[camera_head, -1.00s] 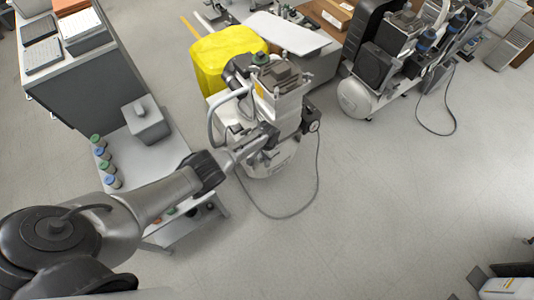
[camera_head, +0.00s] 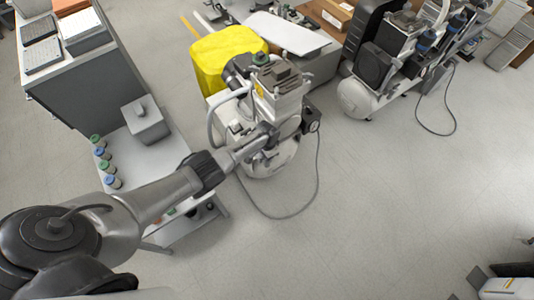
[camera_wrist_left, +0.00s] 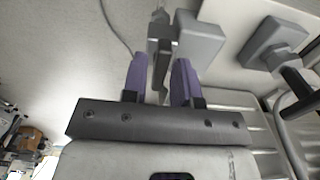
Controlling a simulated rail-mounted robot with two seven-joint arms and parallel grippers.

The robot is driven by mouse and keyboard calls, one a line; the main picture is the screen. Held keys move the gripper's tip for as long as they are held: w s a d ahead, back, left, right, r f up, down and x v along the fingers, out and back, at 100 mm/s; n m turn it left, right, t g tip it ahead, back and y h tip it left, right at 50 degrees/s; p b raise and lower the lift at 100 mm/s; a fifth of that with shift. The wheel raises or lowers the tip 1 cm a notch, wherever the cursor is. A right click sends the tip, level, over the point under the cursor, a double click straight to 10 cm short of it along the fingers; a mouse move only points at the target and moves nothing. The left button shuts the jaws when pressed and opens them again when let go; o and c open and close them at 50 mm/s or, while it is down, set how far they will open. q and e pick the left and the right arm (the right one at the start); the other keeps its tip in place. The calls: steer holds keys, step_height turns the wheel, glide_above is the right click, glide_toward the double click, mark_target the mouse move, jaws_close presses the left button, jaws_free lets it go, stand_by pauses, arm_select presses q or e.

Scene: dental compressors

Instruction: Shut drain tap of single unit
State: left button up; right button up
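The single compressor unit (camera_head: 265,165) stands on the floor in the middle of the head view, with a white tank at its base. My left arm reaches to its near side, and my left gripper (camera_head: 262,142) is low beside it. In the left wrist view the gripper (camera_wrist_left: 160,80) has two purple fingers standing apart. A dark flat lever of the drain tap (camera_wrist_left: 161,68) lies between them, joined to a grey block (camera_wrist_left: 200,40). The fingers are on either side of the lever; I cannot tell whether one touches it. My right gripper is not in view.
A low shelf (camera_head: 150,175) with several small capped bottles stands left of the unit. A larger compressor (camera_head: 365,95) is at the upper right. A cable (camera_head: 300,208) loops on the floor.

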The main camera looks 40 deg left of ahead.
arm_select(q)
steer(key=shift+o, duration=0.9)
steer(key=shift+r, duration=0.25)
step_height(320, 180, up, 13)
steer(key=p, duration=0.9)
steer(key=shift+r, duration=0.15)
